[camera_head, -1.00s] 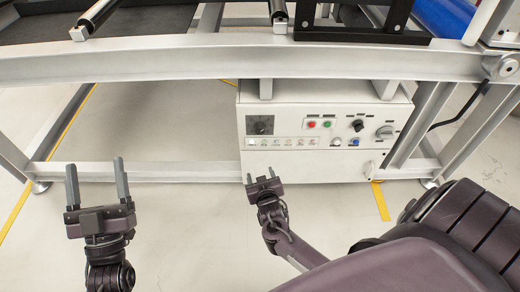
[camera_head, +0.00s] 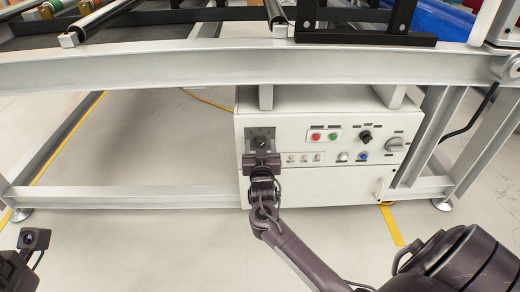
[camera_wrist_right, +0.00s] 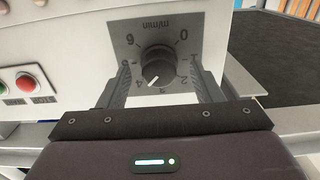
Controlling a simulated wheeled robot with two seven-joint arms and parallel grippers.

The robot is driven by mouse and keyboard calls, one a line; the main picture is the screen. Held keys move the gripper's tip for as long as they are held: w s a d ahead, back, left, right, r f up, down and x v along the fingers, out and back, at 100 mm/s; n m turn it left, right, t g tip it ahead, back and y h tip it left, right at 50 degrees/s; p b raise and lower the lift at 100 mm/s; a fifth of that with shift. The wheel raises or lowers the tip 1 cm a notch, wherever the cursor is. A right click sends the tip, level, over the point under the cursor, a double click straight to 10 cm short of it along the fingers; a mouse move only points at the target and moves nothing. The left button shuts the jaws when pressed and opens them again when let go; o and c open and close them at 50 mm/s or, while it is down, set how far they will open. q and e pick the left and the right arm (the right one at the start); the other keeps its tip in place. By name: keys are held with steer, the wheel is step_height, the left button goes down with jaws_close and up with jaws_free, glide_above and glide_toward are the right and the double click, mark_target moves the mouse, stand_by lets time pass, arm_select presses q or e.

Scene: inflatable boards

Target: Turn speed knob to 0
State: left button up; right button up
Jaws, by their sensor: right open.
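The speed knob (camera_wrist_right: 158,66) is a round black knob on a grey square dial plate with printed numbers. Its white pointer mark points down and to the left in the right wrist view, near the 4; the 0 is at the plate's upper right. In the head view the knob (camera_head: 261,142) is at the control box's upper left, partly hidden by my right gripper (camera_head: 262,154). In the right wrist view my right gripper (camera_wrist_right: 160,76) is open, one finger on each side of the knob. I cannot tell whether they touch it. My left gripper's fingers are out of view.
The white control box (camera_head: 330,187) also carries a red button (camera_head: 316,137), a green button (camera_head: 335,135), a black selector (camera_head: 365,136), a blue button (camera_head: 363,155) and a grey rotary switch (camera_head: 395,145). A metal frame beam (camera_head: 150,68) runs above the box.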

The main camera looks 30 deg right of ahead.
steer(key=shift+w+d, duration=0.2)
steer(key=shift+w, duration=0.05)
